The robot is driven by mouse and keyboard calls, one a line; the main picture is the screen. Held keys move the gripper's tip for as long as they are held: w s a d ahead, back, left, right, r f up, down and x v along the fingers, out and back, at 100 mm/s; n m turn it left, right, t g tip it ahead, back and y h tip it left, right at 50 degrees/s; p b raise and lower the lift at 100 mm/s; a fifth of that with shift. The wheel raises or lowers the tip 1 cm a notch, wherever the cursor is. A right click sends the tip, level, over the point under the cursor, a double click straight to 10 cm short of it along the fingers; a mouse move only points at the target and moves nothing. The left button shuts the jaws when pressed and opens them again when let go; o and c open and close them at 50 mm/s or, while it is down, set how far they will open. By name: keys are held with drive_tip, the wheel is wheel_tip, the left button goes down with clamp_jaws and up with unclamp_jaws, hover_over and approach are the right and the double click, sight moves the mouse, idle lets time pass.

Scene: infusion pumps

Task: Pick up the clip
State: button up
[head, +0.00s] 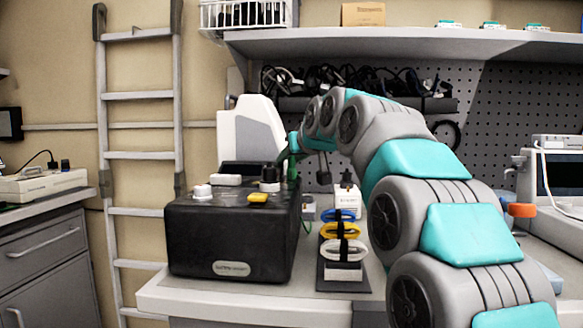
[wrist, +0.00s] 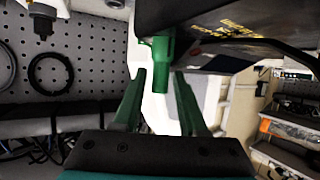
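A green clip (wrist: 162,65) shows in the wrist view at the edge of a dark box (wrist: 220,22), its narrow end hanging down between my finger lines. My gripper (wrist: 160,73) has two green fingers spread apart, one on each side of the clip's narrow end. I see gaps between the fingers and the clip, so it is not held. In the head view, my arm reaches behind the black box (head: 231,243). Green parts (head: 292,170) show at the box's back right corner; I cannot tell clip from fingers there.
The black box carries a white knob (head: 202,191), a yellow piece (head: 257,198) and dark parts. To its right, a rack (head: 340,285) holds blue, yellow and white coils. A white device (head: 252,128) stands behind. A shelf (head: 400,43) runs above; a ladder (head: 140,155) leans left.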

clamp_jaws()
drive_tip(key=shift+r, duration=0.15)
idle(0.4)
